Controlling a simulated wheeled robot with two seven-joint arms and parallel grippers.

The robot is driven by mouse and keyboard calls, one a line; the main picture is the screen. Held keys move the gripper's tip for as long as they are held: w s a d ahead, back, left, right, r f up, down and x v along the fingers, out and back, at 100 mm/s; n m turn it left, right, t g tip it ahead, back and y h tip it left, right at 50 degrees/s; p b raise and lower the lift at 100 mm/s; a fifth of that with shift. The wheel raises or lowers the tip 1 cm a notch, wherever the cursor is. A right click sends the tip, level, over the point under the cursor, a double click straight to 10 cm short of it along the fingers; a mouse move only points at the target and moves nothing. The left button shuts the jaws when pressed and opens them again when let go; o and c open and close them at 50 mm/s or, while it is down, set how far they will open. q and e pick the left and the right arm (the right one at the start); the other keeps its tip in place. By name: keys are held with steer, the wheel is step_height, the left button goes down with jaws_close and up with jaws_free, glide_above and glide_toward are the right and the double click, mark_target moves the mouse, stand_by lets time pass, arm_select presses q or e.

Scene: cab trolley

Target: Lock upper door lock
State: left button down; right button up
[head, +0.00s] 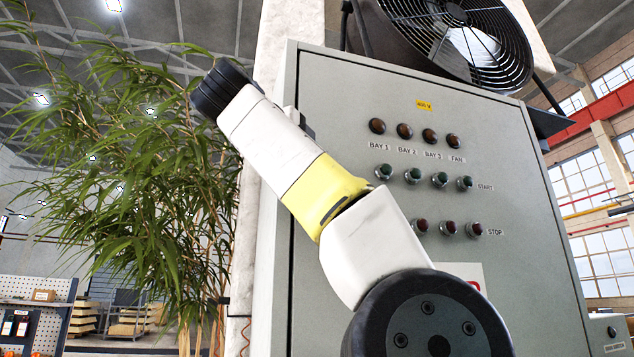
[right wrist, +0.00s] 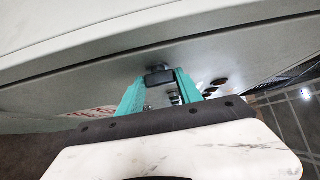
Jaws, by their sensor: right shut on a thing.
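The upper door lock (right wrist: 158,72) shows in the right wrist view as a small black piece on the grey cabinet, near the long edge of the door. My right gripper (right wrist: 160,79) has its two teal fingers on either side of this black piece and is shut on it. The angle of the lock is hard to tell. In the head view the grey cabinet door (head: 340,100) faces me. My right arm crosses in front of it up to its left edge and hides the lock and the gripper there. My left gripper is in neither view.
The door carries a panel of lamps (head: 415,132) and rows of green and dark red push buttons (head: 440,180). A large fan (head: 460,40) sits above the cabinet. A leafy plant (head: 130,170) stands to the left, with shelves and a trolley behind.

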steer(key=shift+f, duration=0.1)
stand_by(0.5)
steer(key=o, duration=1.4)
steer(key=shift+c, duration=0.2)
steer(key=v, duration=0.7)
steer(key=shift+s+a, duration=0.1)
steer(key=shift+s, duration=0.25)
